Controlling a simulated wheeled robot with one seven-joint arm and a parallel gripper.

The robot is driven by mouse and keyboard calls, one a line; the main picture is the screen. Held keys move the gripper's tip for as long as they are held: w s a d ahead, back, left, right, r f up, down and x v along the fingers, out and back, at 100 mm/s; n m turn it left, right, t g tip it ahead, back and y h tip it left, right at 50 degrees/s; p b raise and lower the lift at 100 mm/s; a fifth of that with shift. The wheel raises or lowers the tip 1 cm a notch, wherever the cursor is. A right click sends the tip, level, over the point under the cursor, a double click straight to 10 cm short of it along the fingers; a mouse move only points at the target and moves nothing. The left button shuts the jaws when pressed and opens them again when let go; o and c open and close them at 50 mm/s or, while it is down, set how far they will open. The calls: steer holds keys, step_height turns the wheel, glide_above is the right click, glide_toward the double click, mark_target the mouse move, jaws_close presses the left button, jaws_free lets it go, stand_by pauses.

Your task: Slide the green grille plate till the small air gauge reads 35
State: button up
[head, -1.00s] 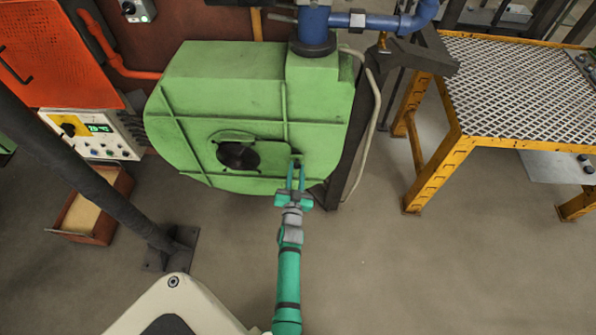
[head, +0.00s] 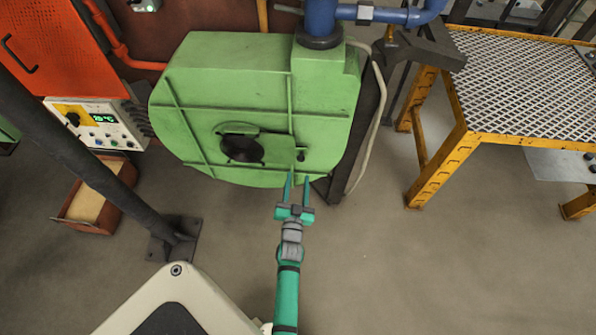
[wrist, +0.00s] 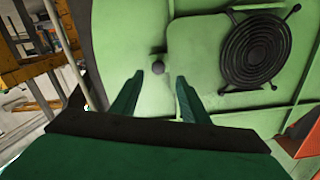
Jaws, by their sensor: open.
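The green grille plate (head: 276,149) is a flat panel on the face of the green blower housing (head: 240,85). It lies right of the round dark grille (head: 243,148) in the head view. A small dark knob (head: 301,155) sits near its right end. In the wrist view, the plate (wrist: 200,50) is beside the uncovered-looking grille (wrist: 255,50), with the knob (wrist: 158,67) at its edge. My gripper (head: 298,177) is open and empty, just below and short of the knob. In the wrist view, the knob shows between and beyond my fingertips (wrist: 160,78). I cannot make out the small air gauge.
A control box (head: 98,122) with a green-lit display stands left of the housing. A dark slanted post (head: 100,165) is at left. A yellow mesh-topped table (head: 440,160) is at right. A pale hose (head: 378,120) hangs beside the housing. Floor between is clear.

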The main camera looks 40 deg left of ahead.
steer(key=shift+v, duration=1.45)
